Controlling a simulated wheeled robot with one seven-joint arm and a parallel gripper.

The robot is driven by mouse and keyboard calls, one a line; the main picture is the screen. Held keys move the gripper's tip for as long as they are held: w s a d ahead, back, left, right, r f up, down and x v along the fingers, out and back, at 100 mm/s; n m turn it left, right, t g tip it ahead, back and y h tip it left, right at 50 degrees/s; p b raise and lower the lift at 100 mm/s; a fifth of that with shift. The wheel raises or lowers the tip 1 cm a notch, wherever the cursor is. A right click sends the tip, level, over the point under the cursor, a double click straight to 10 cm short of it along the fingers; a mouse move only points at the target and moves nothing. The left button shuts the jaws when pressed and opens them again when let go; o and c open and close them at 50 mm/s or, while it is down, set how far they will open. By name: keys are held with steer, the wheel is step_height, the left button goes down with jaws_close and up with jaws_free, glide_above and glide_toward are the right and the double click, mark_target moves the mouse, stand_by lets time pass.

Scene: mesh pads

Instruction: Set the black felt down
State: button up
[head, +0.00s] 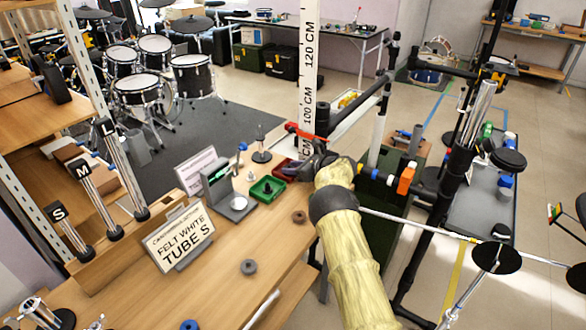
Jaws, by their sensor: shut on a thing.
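My gripper (313,164) is at the far end of my yellow-sleeved arm, near the right edge of the wooden bench (215,264). It is shut on the black felt, but the dark jaws and the dark felt blend together, so the felt's outline and exact position cannot be told. The gripper is beside a dark red tray (285,172), partly hidden behind it, and a green tray (267,189). I cannot tell how high it is above the bench.
A brown ring (299,217), a grey ring (248,267) and a blue ring (189,326) lie on the bench. A grey stand (230,204) and a card reading "FELT WHITE TUBE S" (179,238) are left. Stand poles (432,225) crowd the right. The front middle bench has free room.

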steer(key=o, duration=0.7)
steer(key=shift+d, duration=0.1)
steer(key=v, duration=1.2)
